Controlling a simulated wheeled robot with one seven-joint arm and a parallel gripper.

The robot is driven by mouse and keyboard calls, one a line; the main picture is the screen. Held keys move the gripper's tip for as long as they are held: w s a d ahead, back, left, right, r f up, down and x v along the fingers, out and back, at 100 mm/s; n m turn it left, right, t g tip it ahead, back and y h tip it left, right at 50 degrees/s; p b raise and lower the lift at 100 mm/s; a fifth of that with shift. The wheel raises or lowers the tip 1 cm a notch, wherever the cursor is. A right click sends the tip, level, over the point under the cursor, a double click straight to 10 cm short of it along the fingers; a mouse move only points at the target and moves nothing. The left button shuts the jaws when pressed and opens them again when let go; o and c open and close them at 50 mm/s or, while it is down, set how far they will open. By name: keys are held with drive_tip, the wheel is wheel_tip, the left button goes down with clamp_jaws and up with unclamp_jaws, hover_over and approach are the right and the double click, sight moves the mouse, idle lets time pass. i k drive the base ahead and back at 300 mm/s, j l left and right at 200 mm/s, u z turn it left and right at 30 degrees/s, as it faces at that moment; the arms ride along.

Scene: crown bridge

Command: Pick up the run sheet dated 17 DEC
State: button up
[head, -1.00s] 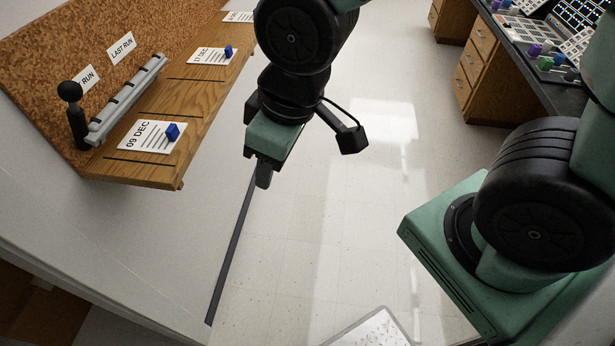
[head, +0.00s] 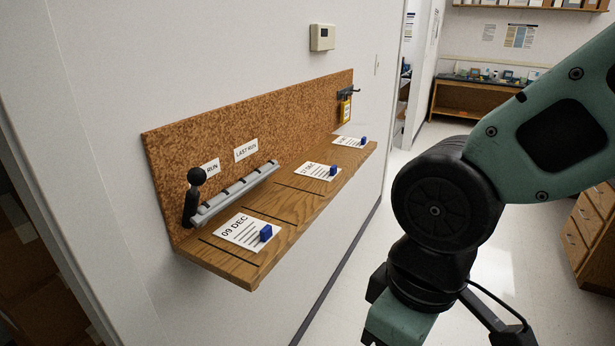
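Three white run sheets lie in a row on the wooden shelf (head: 283,208). The middle sheet (head: 312,176) has a small date that appears to read 17 DEC, and a blue block (head: 333,171) rests on its right side. The nearest sheet (head: 240,231) reads 09 DEC and has a blue block (head: 266,233). The far sheet (head: 346,142) also has a blue block (head: 363,141); its date is too small to read. My gripper (head: 398,326) hangs right of the shelf, apart from the sheets. Its fingers are cut off by the bottom edge.
A cork board (head: 250,128) backs the shelf. A grey rail (head: 236,193) with clips and a black knobbed post (head: 194,197) stand at its near end, below a LAST RUN label (head: 246,149). A yellow tag (head: 345,111) hangs at the far end. Wooden drawers (head: 590,232) stand far right.

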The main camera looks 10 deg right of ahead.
sight(322, 172)
drive_tip(key=i+l, duration=0.25)
drive_tip(key=l, duration=0.15)
drive_tip(key=i+l, duration=0.55)
drive_tip(key=l, duration=0.2)
drive_tip(key=i+l, duration=0.25)
drive_tip(key=l, duration=0.15)
drive_tip(key=i+l+u, duration=0.1)
drive_tip(key=i+l, duration=0.2)
drive_tip(key=l, duration=0.1)
